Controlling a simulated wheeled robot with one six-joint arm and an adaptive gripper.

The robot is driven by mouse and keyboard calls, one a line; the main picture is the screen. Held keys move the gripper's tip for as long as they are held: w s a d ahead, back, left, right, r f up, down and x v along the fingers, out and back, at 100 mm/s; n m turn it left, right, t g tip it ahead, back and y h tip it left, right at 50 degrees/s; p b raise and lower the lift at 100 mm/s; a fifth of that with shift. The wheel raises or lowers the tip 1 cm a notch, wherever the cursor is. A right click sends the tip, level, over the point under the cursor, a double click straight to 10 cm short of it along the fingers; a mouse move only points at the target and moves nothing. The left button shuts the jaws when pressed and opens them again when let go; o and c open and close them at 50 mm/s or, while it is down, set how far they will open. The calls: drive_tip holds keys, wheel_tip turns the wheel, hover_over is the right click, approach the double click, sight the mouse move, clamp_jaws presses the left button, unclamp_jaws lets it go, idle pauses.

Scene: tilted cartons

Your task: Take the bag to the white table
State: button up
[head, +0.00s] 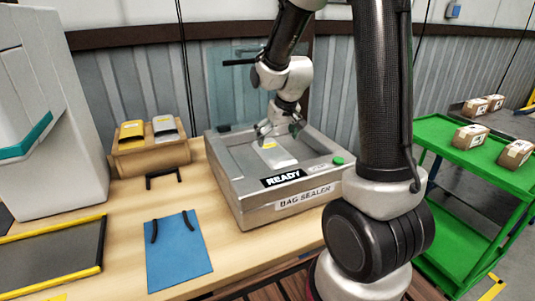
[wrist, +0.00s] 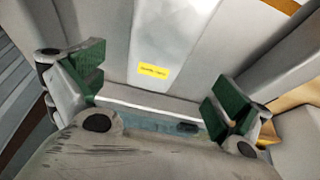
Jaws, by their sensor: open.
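A pale bag (head: 276,156) with a yellow label lies flat in the open well of the bag sealer (head: 290,213). In the wrist view the bag (wrist: 175,45) is a light strip, its label in front of my fingers. My gripper (head: 278,130) is over the back part of the sealer, close above the bag. In the wrist view my gripper (wrist: 157,88) has its green pads spread wide with nothing between them. I cannot tell whether the fingers touch the bag. No white table can be made out in either view.
The sealer stands on a wooden bench (head: 125,220) with a blue sheet with black straps (head: 178,252), a black handle (head: 163,178) and a cardboard holder (head: 152,157). A conveyor (head: 55,255) is at left. A green cart (head: 465,150) with cartons stands right.

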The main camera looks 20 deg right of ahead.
sight(274, 149)
drive_tip(key=x, duration=0.6)
drive_tip(key=shift+d, duration=0.2)
drive_tip(key=shift+s, duration=0.1)
drive_tip(key=c, duration=1)
drive_tip(key=shift+c, duration=0.2)
